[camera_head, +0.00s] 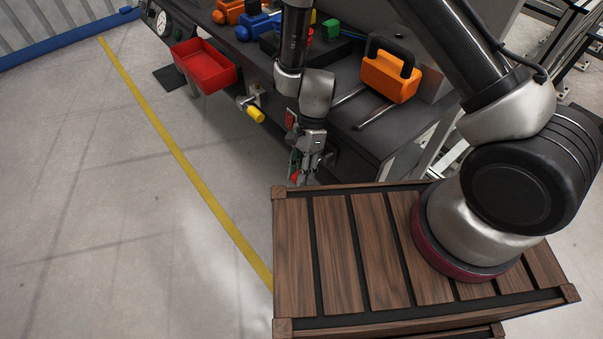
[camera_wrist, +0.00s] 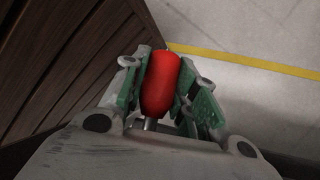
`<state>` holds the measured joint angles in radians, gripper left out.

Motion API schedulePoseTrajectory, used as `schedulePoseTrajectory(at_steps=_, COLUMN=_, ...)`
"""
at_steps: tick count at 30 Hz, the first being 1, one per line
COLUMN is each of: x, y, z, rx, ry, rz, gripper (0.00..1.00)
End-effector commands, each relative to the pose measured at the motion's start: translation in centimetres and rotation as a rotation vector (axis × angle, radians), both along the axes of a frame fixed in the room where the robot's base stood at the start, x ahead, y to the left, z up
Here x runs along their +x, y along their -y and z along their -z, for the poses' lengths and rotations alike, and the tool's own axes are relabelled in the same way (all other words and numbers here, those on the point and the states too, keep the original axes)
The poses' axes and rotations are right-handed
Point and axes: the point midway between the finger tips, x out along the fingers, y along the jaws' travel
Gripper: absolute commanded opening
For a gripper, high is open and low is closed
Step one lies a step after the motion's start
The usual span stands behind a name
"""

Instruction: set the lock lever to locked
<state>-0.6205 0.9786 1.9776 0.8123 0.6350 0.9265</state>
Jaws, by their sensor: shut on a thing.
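The lock lever's red grip (camera_wrist: 161,82) lies between the green finger pads of my gripper (camera_wrist: 160,88) in the wrist view, with a short metal shaft at its lower end. My gripper is shut on this grip. In the head view my gripper (camera_head: 308,168) is low at the front of the dark bench. Only a small bit of the red grip (camera_head: 295,177) shows there beside the fingers. The lever's pivot and any lock markings are hidden, so I cannot tell its setting.
The dark bench (camera_head: 345,135) carries an orange toolbox (camera_head: 390,72). A red bin (camera_head: 205,66) and a yellow-handled fitting (camera_head: 255,113) stick out from its front. A wooden slatted surface (camera_head: 340,250) stands close to my gripper. Open floor (camera_head: 110,200) lies left.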

Motion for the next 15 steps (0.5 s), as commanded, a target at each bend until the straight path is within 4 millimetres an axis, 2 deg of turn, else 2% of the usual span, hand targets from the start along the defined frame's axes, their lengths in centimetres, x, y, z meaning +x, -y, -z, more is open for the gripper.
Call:
schedulePoseTrajectory(at_steps=2, x=0.05, y=0.07, z=0.02, rx=0.0, ry=0.002, rz=-0.003, gripper=0.0)
schedulePoseTrajectory(at_steps=3, x=0.05, y=0.07, z=0.02, rx=0.0, ry=0.002, rz=-0.002, gripper=0.36)
schedulePoseTrajectory(at_steps=6, x=0.05, y=0.05, z=0.02, rx=-0.001, ry=0.003, rz=-0.002, gripper=0.5)
schedulePoseTrajectory(at_steps=15, x=0.05, y=0.01, z=-0.07, rx=-0.001, ry=0.003, rz=-0.002, gripper=0.5)
